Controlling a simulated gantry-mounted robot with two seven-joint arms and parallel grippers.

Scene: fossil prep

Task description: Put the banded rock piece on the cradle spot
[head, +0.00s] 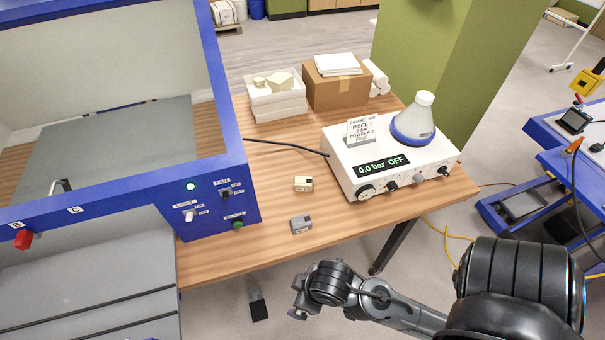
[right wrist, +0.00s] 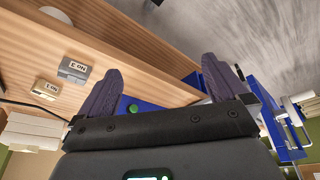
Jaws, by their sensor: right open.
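I cannot make out the banded rock piece or the cradle spot in either view. The blue-framed cabinet (head: 228,160) stands at the left, with its grey inside partly in view and its lower part cut off. My right gripper (head: 297,299) is in front of the table's front edge, apart from everything. In the right wrist view its two dark fingers (right wrist: 158,88) are spread apart with nothing between them. My left gripper is in neither view.
Two small labelled blocks, one cream (head: 303,184) and one grey (head: 300,224), sit on the wooden table (head: 265,205). A white control unit (head: 385,165) reads "0.0 bar OFF" and bears a flask (head: 414,120) and a card (head: 361,130). A cardboard box (head: 337,92) stands behind.

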